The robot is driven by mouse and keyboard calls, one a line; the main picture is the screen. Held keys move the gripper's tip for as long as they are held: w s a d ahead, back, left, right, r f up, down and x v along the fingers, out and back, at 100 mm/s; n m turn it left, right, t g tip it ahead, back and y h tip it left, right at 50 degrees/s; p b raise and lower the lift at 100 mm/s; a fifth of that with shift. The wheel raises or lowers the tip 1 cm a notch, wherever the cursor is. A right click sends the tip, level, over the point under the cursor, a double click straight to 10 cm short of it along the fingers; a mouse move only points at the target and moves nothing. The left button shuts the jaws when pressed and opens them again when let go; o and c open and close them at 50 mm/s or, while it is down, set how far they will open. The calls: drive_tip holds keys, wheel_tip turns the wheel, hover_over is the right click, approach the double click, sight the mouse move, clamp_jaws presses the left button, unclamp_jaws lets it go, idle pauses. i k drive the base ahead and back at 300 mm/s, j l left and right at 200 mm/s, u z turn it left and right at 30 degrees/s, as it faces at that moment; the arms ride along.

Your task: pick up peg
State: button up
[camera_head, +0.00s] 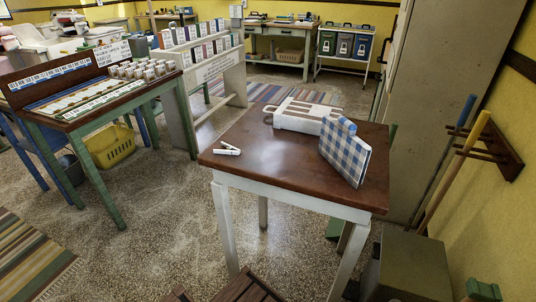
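A small white peg (228,149), shaped like a clothes peg, lies on the brown top of a small table (262,163) with white legs. It lies near the table's left edge, apart from the other things on it. A box or board with a blue and white check (345,156) stands near the right side of the table, with a small blue piece (347,126) at its top. A white slotted item (301,116) lies at the back of the table. My gripper is not in view.
A green-legged table (97,93) with cards and small jars stands left, over a yellow basket (111,146). A white rack (205,75) stands behind. A tall cabinet (433,100) and broom handles stand right. A brown slatted seat (245,291) is at the bottom. Speckled floor left of the table is open.

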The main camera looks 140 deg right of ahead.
sight(229, 151)
drive_tip(key=j+z, duration=0.1)
drive_tip(key=z, duration=4.55)
drive_tip(key=j+z, duration=0.15)
drive_tip(key=z, duration=0.2)
drive_tip(key=k+z, duration=0.15)
drive_tip(key=z, duration=0.15)
